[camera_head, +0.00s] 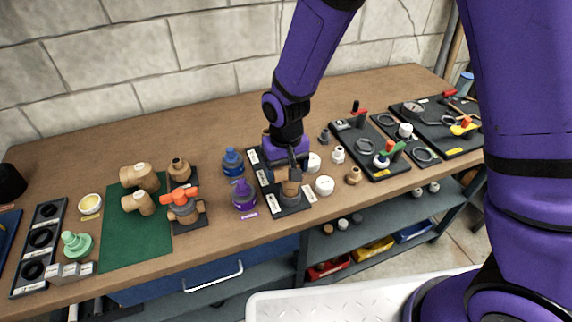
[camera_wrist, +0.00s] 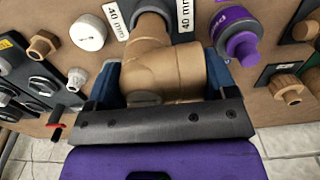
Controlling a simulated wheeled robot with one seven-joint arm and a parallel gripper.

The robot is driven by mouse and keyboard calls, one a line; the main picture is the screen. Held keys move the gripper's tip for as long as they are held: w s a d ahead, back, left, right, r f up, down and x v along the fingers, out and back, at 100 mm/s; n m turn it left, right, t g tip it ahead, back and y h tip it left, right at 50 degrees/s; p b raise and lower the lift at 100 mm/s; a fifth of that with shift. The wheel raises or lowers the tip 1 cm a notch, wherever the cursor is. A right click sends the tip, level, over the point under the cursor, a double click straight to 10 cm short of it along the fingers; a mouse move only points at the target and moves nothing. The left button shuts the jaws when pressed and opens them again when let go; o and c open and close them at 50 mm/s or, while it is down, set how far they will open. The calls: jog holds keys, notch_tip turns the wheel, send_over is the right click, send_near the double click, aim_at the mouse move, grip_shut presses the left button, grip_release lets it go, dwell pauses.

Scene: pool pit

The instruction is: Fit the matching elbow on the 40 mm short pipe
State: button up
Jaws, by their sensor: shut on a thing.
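My gripper (camera_head: 293,160) is shut on a tan elbow (camera_head: 291,187) over the black board (camera_head: 295,211) with white label cards. In the wrist view my gripper (camera_wrist: 162,80) has its blue fingers on both sides of the elbow (camera_wrist: 165,60). A grey short pipe (camera_wrist: 153,8) shows at the elbow's far end, between two cards reading 40 mm (camera_wrist: 116,20). The elbow's end meets or overlaps the pipe in this view; I cannot tell how deep it sits. In the head view the gripper and elbow hide part of the pipe.
A purple container (camera_head: 244,196) and a blue one (camera_head: 232,162) stand left of the board. White round caps (camera_head: 325,185) stand close on its right. A green mat (camera_head: 140,240) with tan fittings (camera_head: 138,203) lies further left. Black boards with valves (camera_head: 372,150) fill the right.

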jog(key=shift+f, duration=0.25)
jog(key=o, duration=0.9)
jog(key=shift+r, duration=4.05)
